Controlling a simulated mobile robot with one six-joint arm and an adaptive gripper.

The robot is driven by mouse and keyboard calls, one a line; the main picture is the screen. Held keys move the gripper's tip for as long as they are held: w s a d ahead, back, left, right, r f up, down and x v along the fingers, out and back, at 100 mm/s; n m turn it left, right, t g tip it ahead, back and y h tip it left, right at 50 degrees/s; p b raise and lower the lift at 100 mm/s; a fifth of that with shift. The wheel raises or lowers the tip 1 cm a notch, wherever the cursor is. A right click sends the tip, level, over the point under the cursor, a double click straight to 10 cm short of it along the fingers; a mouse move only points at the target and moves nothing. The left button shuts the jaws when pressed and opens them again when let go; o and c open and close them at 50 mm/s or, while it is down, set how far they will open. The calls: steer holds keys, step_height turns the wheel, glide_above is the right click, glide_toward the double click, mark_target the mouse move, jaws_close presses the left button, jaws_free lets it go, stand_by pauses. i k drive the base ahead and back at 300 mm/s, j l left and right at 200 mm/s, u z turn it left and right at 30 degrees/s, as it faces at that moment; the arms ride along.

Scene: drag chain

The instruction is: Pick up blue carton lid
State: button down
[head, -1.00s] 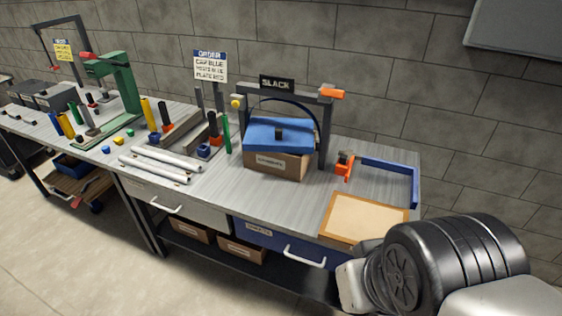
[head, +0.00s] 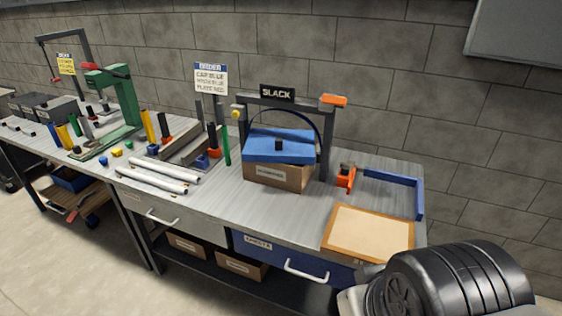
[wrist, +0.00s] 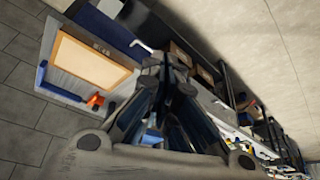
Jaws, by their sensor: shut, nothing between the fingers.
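The blue carton lid (head: 258,146) sits on top of a brown cardboard carton (head: 262,175) on the workbench in the head view. It has a small dark knob in its middle. The carton stands under a dark frame with a "SLACK" sign. My gripper (wrist: 166,66) shows in the wrist view, with its fingers shut and empty. It is out of the head view, apart from the lid. In the wrist view my gripper hides much of the bench, and I cannot clearly make out the lid there.
The dark frame (head: 326,145) and a curved dark band stand around the carton. An orange clamp (head: 346,177), a blue angled bar (head: 393,178) and a tan board (head: 368,231) lie to its right. White tubes (head: 152,181) lie left. Bare bench shows in front of the carton.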

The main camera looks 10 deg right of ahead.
mark_target(266, 145)
steer(key=i+j+z, duration=0.75)
steer(key=j, duration=0.35)
steer(key=i+j+z, duration=0.2)
steer(key=j, duration=0.3)
steer(key=i, duration=0.4)
steer(key=z, duration=0.05)
